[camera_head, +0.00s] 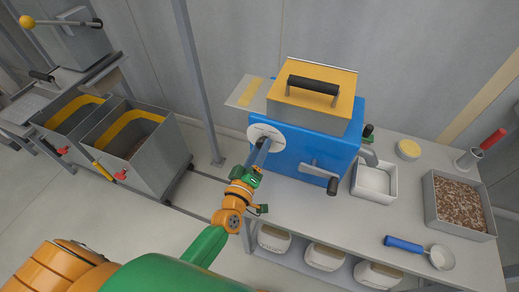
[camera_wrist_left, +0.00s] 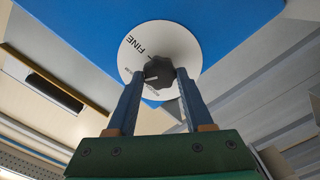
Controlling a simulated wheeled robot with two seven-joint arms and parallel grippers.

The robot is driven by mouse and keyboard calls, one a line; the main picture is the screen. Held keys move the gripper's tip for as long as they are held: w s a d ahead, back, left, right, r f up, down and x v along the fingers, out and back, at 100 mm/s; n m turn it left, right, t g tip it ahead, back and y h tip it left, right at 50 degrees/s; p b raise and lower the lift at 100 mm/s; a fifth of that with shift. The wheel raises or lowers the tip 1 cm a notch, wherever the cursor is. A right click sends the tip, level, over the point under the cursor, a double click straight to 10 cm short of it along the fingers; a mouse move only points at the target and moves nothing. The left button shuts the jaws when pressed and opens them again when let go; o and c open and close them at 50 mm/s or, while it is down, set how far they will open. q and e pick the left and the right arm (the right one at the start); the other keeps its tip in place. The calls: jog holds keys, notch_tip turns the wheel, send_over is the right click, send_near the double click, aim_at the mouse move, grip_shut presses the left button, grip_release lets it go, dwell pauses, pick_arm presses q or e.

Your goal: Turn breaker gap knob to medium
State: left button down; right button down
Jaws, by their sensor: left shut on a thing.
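The breaker gap knob is a dark, lobed knob (camera_wrist_left: 158,73) at the centre of a round white dial (camera_wrist_left: 152,45) on the blue breaker housing (camera_wrist_left: 85,20). FINE is readable on the dial; the other print is partly hidden or too small to read. My left gripper (camera_wrist_left: 158,80) is shut on the knob, one finger on each side. In the head view the dial shows on the left face of the blue machine, and my left gripper (camera_head: 263,146) reaches it from below. The knob is hidden there behind the fingers. My right gripper is not in view.
A crank handle (camera_head: 320,173) sticks out of the machine's front, right of the dial. A yellow lid (camera_head: 313,81) with a black handle tops it. White tray (camera_head: 374,182), brown-filled tray (camera_head: 459,204) and blue-handled scoop (camera_head: 405,243) lie on the bench at right. Grey bins stand at left.

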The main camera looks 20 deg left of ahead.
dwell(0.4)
pick_arm(q)
jog(key=shift+c, duration=1.5)
grip_release()
jog(key=s, duration=0.7)
jog(key=shift+a, duration=0.1)
